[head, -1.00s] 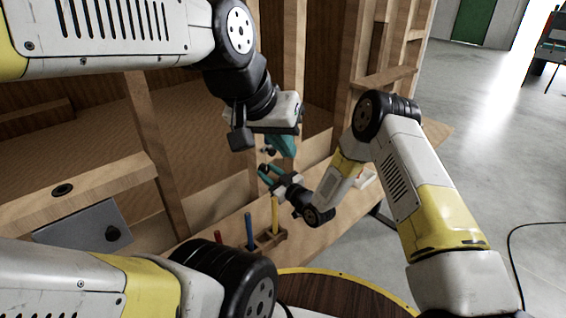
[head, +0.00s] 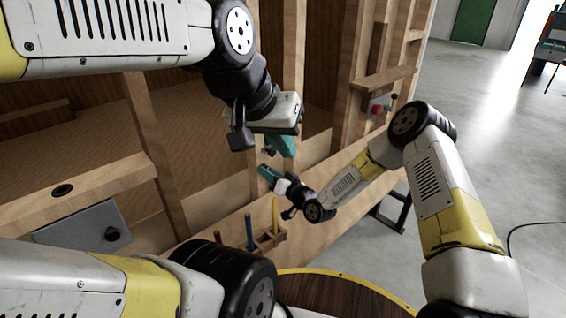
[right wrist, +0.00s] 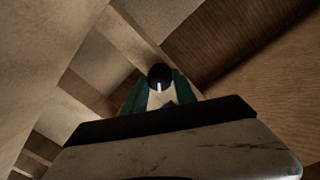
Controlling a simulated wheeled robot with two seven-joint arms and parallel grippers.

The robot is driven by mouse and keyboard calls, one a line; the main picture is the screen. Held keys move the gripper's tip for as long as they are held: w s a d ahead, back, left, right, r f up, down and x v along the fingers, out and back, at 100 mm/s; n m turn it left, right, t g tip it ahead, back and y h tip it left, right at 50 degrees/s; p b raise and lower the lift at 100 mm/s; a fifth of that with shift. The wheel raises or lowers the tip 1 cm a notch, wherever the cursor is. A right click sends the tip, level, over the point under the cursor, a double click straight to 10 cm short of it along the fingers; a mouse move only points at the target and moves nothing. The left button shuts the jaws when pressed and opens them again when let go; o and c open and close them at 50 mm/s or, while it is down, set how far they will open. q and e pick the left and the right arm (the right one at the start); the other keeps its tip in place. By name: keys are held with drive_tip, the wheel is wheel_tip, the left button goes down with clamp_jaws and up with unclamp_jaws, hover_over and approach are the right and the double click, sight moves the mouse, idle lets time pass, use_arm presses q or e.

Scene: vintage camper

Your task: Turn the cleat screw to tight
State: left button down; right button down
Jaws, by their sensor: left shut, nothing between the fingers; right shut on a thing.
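My right gripper (head: 265,172) is at the wooden frame in the middle of the head view, its teal fingers pointing up and left. In the right wrist view a round black knob with a white mark (right wrist: 159,75), which looks like the cleat screw, sits between the teal fingers, and the gripper is shut on it. My left gripper (head: 284,147) is shut and empty just above the right one, its teal fingers pointing down. A small dark and silver part (head: 268,152) shows between the two grippers; I cannot tell whether it is the screw or the cleat.
A wooden holder (head: 270,239) with red, blue and yellow-handled tools is on the frame below the grippers. A grey panel with a black knob (head: 112,234) is at lower left. A box with a red button (head: 377,109) is on the right post. Open floor lies right.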

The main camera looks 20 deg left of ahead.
drive_tip(key=shift+w+d+f+m+g, duration=0.1)
drive_tip(key=shift+m+g, duration=0.2)
drive_tip(key=shift+m, duration=3.4)
drive_tip(key=shift+m+g, duration=0.3)
drive_tip(key=shift+m, duration=3.4)
drive_tip(key=c, duration=1)
unclamp_jaws()
drive_tip(key=shift+y, duration=0.3)
drive_tip(key=v, duration=0.7)
drive_tip(key=shift+s+d, duration=0.25)
drive_tip(key=shift+d, duration=0.1)
